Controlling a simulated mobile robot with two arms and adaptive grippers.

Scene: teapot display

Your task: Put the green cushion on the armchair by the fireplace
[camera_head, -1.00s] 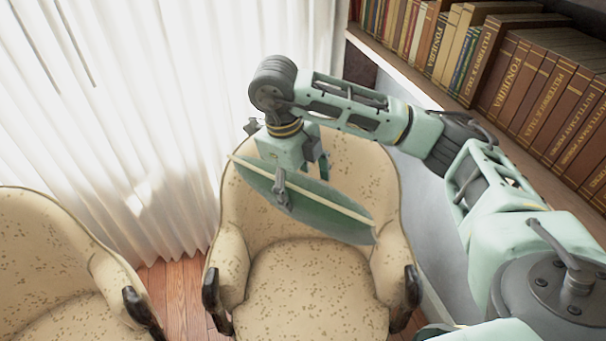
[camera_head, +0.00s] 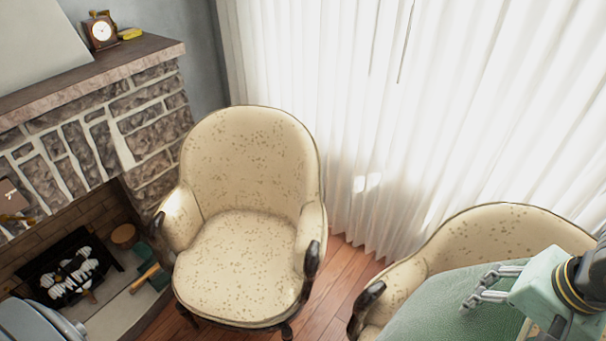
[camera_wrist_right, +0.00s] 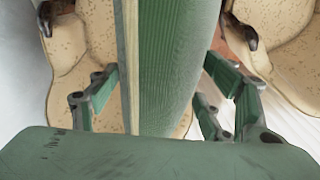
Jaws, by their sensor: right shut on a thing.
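The green cushion (camera_head: 445,305) is at the lower right of the head view, in front of the right-hand armchair (camera_head: 500,225). My right gripper (camera_head: 487,288) is shut on it. In the right wrist view the cushion (camera_wrist_right: 168,70) stands edge-on between the two fingers of my right gripper (camera_wrist_right: 160,95), with a pale band along its side. The armchair by the fireplace (camera_head: 240,265) is beige with speckles, and its seat is empty. The stone fireplace (camera_head: 150,125) is to its left. My left gripper is not in view.
White curtains (camera_head: 370,130) hang behind the chairs. A strip of wooden floor (camera_head: 345,265) lies between the two armchairs. A clock (camera_head: 101,31) and a small yellow thing (camera_head: 130,34) stand on the mantel. Logs (camera_head: 80,272) lie in the hearth.

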